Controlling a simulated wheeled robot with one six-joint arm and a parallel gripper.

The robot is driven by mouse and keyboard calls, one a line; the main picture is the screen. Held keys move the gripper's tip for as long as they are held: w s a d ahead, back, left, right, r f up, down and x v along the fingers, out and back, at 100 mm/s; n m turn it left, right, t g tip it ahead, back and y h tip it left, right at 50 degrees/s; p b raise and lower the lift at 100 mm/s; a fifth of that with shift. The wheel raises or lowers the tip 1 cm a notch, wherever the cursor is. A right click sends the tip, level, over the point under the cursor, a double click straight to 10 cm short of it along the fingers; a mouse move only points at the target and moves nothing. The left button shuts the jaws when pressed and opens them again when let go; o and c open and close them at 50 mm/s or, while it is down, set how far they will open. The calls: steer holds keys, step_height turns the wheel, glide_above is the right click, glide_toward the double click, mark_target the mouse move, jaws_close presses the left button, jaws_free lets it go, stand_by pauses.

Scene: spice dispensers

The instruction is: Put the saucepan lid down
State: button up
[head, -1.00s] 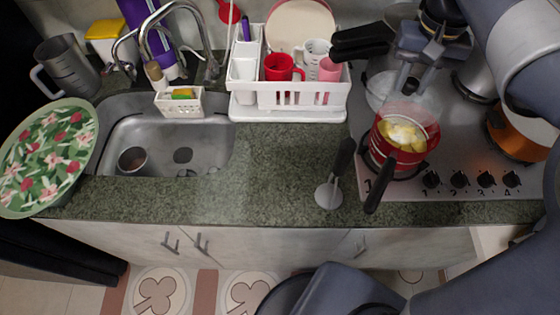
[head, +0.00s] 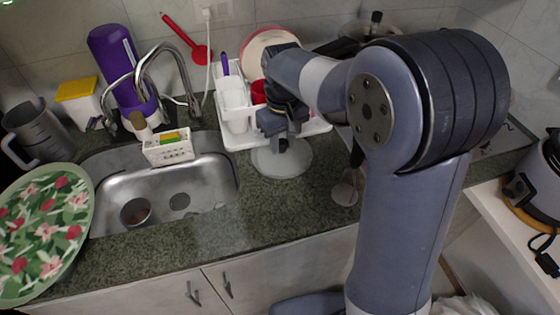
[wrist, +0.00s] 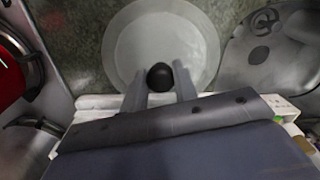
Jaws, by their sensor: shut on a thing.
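The saucepan lid (head: 290,163) is a pale, see-through disc with a dark knob. I cannot tell whether the lid touches the counter. The red saucepan (wrist: 10,78) shows partly at the left of the wrist view; my arm hides it in the head view.
The sink (head: 165,185) lies left of the lid. The dish rack stands close behind it. A whitish utensil (head: 345,190) lies on the counter to the right. A floral tray (head: 45,230) is at the far left. Bare counter lies in front of the lid.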

mark_target(283, 156)
steer(key=shift+f, duration=2.5)
steer(key=shift+f, duration=0.1)
steer(key=o, duration=1)
steer(key=shift+o, duration=0.2)
step_height(283, 156, up, 12)
steer(key=shift+r, duration=0.1)
